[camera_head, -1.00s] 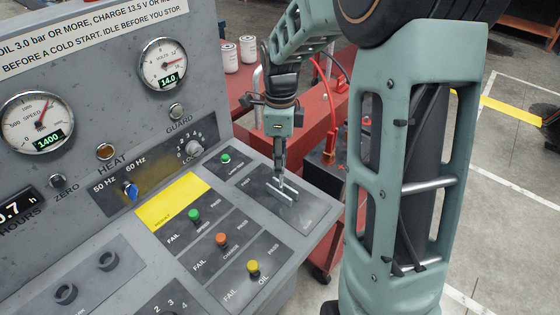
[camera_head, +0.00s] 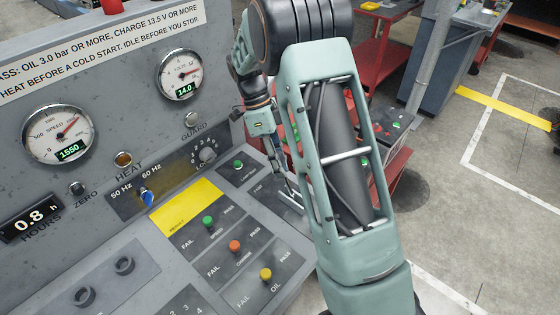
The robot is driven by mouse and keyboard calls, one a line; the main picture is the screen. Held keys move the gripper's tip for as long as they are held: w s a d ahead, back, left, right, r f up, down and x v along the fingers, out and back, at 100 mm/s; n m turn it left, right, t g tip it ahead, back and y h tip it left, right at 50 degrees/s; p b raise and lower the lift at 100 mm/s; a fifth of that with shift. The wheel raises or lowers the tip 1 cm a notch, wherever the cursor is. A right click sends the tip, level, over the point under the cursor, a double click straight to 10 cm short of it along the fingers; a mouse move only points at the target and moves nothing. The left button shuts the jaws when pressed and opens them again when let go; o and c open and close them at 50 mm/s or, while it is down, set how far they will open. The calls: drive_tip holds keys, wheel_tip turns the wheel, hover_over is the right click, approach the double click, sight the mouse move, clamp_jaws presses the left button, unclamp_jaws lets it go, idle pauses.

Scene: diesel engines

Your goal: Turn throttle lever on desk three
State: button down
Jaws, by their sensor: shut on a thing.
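The grey control desk (camera_head: 145,270) fills the left of the view. At its right edge is the throttle panel (camera_head: 268,203), partly covered by my arm. My gripper (camera_head: 287,188) points down at this panel and is shut on the throttle lever (camera_head: 292,199). Only a pale bit of the lever shows beside the fingers; my forearm hides the rest. The speed gauge (camera_head: 59,135) reads 1550, and the voltage gauge (camera_head: 183,75) reads 14.0.
Green (camera_head: 208,221), orange (camera_head: 234,246) and yellow (camera_head: 265,274) toggles stand left of my arm, below a yellow label (camera_head: 189,206). A blue 50/60 Hz switch (camera_head: 147,197) is further left. Red carts (camera_head: 385,40) stand behind. Open floor lies to the right.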

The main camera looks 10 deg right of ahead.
drive_tip(key=shift+w+a+f, duration=0.1)
drive_tip(key=shift+w+a, duration=0.05)
drive_tip(key=shift+w, duration=0.05)
drive_tip(key=c, duration=1.5)
unclamp_jaws()
drive_tip(key=shift+v, duration=6)
drive_tip(key=shift+a, duration=0.1)
